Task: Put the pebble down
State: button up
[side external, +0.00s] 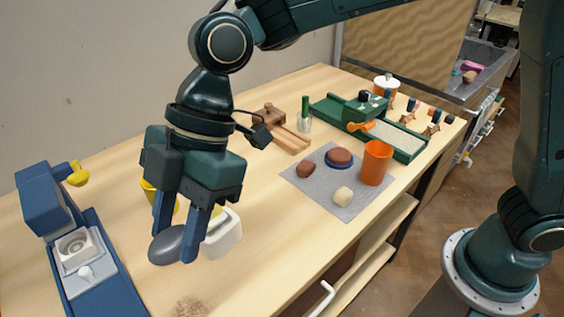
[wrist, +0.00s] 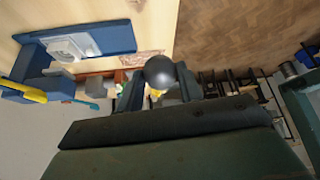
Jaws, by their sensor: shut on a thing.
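The pebble (side external: 166,246) is a dark grey, smooth oval. My gripper (side external: 180,240) points down over the left part of the table and is shut on it, with the pebble between the fingertips. In the wrist view the pebble (wrist: 160,70) shows as a dark ball between the two fingers (wrist: 160,84). In the side view it appears above the wooden table (side external: 255,270); I cannot tell its exact height.
A blue machine (side external: 95,270) stands left of my gripper. A white container (side external: 224,236) and a yellow cup (side external: 148,197) are partly hidden behind my gripper. A grey mat (side external: 318,193) bears several lumps and an orange cup (side external: 375,163). The front table area is mostly clear.

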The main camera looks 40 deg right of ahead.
jog(key=shift+d, duration=0.15)
jog(key=w+d, duration=0.2)
jog(key=d, duration=1.9)
jog(key=shift+d, duration=0.4)
jog(key=shift+m, duration=0.3)
send_over(292, 237)
jog(key=d, duration=0.2)
notch_tip(292, 237, down, 16)
jog(key=shift+w+a, duration=0.15)
jog(key=shift+f, duration=1.9)
jog(key=shift+f, duration=0.15)
